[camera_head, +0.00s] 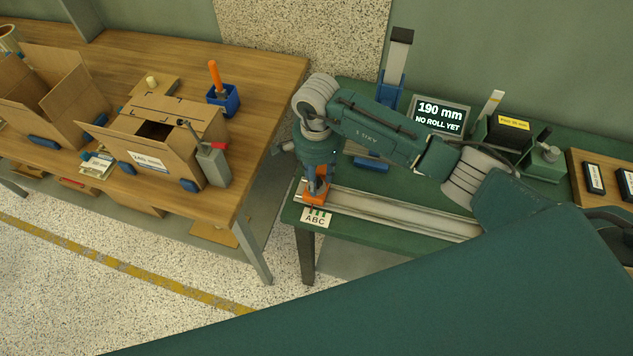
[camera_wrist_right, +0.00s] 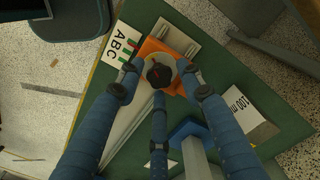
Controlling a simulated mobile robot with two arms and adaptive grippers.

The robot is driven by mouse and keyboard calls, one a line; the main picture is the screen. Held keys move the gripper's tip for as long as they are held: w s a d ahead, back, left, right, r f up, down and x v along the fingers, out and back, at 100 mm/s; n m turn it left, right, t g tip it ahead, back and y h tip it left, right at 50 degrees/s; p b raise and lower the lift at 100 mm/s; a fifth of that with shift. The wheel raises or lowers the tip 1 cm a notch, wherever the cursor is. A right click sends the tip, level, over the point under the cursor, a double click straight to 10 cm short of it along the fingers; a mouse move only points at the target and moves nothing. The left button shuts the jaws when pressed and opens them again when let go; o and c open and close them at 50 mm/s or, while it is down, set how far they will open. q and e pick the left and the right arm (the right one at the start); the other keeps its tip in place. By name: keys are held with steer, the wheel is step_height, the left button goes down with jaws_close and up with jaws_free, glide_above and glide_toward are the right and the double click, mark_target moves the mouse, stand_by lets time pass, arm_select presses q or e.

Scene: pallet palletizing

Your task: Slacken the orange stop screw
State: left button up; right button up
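The orange stop (camera_head: 316,198) sits at the left end of a metal rail (camera_head: 400,213) on the green bench. In the right wrist view the orange stop (camera_wrist_right: 150,48) carries a dark round screw knob (camera_wrist_right: 158,74) with a red mark. My right gripper (camera_head: 318,182) is directly above the stop, pointing down. In the wrist view its blue fingers (camera_wrist_right: 163,72) stand around the knob, with visible gaps at both sides, so it looks open. Whether the third finger touches the knob is unclear. My left gripper is not in view.
An ABC card (camera_head: 316,217) lies beside the stop. A display (camera_head: 440,115) behind reads "190 mm NO ROLL YET". A block marked 100 mm (camera_wrist_right: 240,105) lies near the fingers. A wooden table (camera_head: 262,80) with cardboard boxes (camera_head: 165,140) stands at left, across a gap.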

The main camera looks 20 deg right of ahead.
steer(key=shift+r, duration=0.3)
steer(key=shift+r+p, duration=0.65)
steer(key=shift+r, duration=0.3)
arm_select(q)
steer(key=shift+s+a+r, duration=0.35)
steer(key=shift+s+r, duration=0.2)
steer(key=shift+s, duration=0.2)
arm_select(e)
steer(key=shift+f+m, duration=0.1)
steer(key=shift+m, duration=0.5)
steer(key=m+b, duration=0.1)
steer(key=m, duration=0.2)
steer(key=shift+m, duration=0.3)
steer(key=m, duration=0.3)
steer(key=shift+m+b, duration=0.4)
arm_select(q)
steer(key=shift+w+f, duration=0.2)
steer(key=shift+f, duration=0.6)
arm_select(e)
steer(key=shift+m, duration=0.9)
